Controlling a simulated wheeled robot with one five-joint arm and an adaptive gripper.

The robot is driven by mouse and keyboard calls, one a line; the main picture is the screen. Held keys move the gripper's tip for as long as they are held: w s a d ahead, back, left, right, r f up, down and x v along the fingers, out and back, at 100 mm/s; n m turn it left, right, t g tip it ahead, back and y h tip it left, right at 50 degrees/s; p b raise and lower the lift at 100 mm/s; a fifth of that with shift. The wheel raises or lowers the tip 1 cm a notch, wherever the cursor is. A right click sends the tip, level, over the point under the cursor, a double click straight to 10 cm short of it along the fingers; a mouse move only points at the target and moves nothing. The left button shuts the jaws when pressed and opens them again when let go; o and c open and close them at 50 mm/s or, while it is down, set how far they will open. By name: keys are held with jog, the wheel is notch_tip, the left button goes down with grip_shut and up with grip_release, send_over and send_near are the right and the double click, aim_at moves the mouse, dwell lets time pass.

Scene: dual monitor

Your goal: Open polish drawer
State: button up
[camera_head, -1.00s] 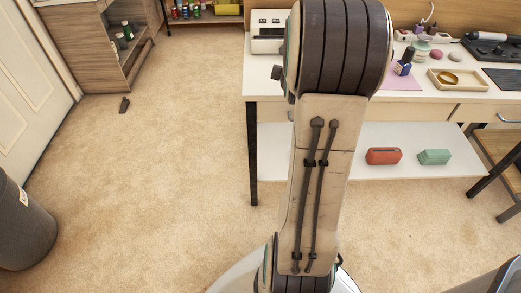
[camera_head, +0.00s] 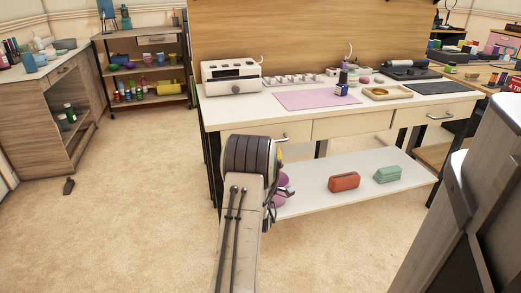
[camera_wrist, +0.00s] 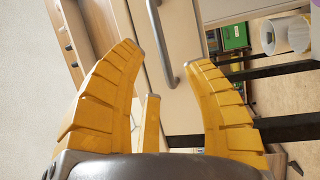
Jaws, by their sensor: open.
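The white desk has a row of drawers under its top. The left drawer (camera_head: 298,131) has a metal handle, partly hidden by my arm in the head view. The right drawer (camera_head: 425,113) also has a metal handle. I cannot tell from labels which is the polish drawer. In the wrist view, a grey bar handle (camera_wrist: 160,45) on a pale drawer front (camera_wrist: 186,30) shows between my yellow fingertips. My gripper (camera_wrist: 165,56) is open and empty, and the handle looks just beyond the tips. In the head view, my arm hides most of the gripper.
The desk top holds a white machine (camera_head: 232,77), a purple mat (camera_head: 313,97) and a wooden tray (camera_head: 387,92). A lower shelf (camera_head: 310,198) carries a red case (camera_head: 344,182) and a green case (camera_head: 388,174). The carpet (camera_head: 140,200) left of the desk is clear.

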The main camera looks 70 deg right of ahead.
jog(key=shift+b+x, duration=2.1)
jog(key=shift+x, duration=1.35)
jog(key=shift+o, duration=0.2)
grip_shut()
